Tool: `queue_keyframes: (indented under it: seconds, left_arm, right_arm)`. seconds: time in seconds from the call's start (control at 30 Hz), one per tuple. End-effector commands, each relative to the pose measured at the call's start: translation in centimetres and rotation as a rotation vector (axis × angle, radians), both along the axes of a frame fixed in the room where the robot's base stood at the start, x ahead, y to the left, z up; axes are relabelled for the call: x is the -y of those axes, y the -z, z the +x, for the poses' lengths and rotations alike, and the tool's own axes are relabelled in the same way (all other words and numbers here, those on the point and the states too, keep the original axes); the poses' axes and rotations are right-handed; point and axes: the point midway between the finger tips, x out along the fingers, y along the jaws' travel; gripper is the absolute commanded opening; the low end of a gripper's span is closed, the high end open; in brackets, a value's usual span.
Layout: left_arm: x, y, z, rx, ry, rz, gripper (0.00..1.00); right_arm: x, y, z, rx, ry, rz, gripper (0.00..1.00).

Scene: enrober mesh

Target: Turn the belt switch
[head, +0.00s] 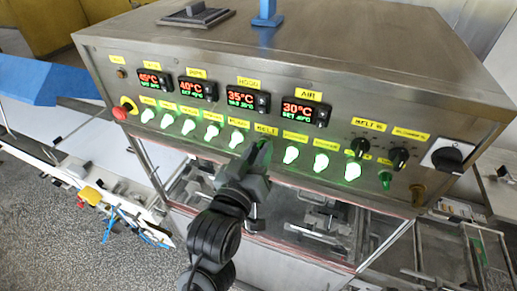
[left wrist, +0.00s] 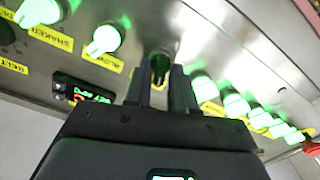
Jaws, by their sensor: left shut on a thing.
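The belt switch is a small dark knob (left wrist: 160,64) that shows between the fingers in the left wrist view. It looks unlit. In the head view it sits under the yellow label that appears to read BELT (head: 266,130) and is hidden by my gripper. My left gripper (head: 261,153) reaches up to the panel from below. Its two fingers (left wrist: 163,85) stand on either side of the knob, shut on it. The knob's exact turn angle is hard to tell. My right gripper is not in view.
Lit green switches (head: 291,155) stand close on both sides in one row on the steel panel (head: 225,70). Red temperature displays (head: 248,100) sit above. A red emergency button (head: 122,112) is at the left, black knobs (head: 398,158) and a large rotary switch (head: 447,156) at the right.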

Motion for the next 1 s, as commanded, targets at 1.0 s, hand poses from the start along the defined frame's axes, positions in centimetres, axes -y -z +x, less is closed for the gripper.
queue_keyframes:
  seconds: [1.0]
  left_arm:
    - [-0.09, -0.04, 0.02, -0.074, -0.001, -0.201, 0.34]
  right_arm:
    - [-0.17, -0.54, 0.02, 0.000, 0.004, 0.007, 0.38]
